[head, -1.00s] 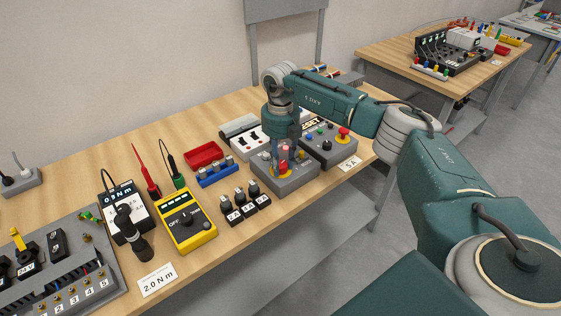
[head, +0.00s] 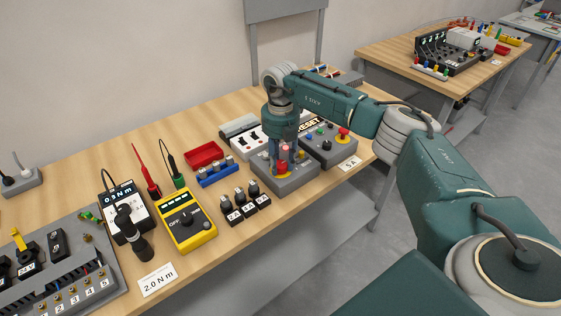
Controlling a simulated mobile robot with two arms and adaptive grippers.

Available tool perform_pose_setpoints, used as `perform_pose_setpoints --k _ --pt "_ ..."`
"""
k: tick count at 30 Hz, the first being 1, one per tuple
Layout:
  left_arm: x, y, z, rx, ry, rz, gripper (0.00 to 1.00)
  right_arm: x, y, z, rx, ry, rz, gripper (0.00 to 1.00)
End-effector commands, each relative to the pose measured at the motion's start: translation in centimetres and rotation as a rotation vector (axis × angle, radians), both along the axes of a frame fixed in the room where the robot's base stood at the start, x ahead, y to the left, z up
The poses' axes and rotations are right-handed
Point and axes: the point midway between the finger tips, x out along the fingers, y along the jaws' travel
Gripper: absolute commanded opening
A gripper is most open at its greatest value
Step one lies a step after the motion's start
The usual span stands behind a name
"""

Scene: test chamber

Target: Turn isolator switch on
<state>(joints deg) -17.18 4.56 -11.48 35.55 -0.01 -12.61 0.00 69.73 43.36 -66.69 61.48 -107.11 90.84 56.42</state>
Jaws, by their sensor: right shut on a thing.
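The isolator switch is a grey box (head: 291,188) with a yellow plate and a red handle (head: 283,168) on top. It stands near the front edge of the bench in the head view. My right gripper (head: 285,161) points down over it and is shut on the red handle. The fingers and wrist hide part of the handle and plate, so its exact angle is hard to tell. My left gripper is not in view.
A grey control box (head: 331,150) with a red button stands close to the right of the isolator. Several black blocks (head: 245,205), a blue rack (head: 217,175) and a yellow meter (head: 187,228) stand to the left. A white switch panel (head: 245,144) is behind.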

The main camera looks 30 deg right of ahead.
Motion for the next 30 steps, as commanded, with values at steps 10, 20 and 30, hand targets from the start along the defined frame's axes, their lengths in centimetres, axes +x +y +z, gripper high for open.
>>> perform_pose_setpoints --k 10,20,30 --pt "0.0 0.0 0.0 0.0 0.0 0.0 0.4 0.1 0.0 0.1 -0.001 -0.002 -0.001 0.53" --pt "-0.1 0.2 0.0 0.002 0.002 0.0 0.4 0.2 0.0 3.3 0.0 -0.006 0.001 0.53" --pt "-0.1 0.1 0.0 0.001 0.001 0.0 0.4 0.1 -0.1 10.1 0.0 -0.006 -0.001 0.53"
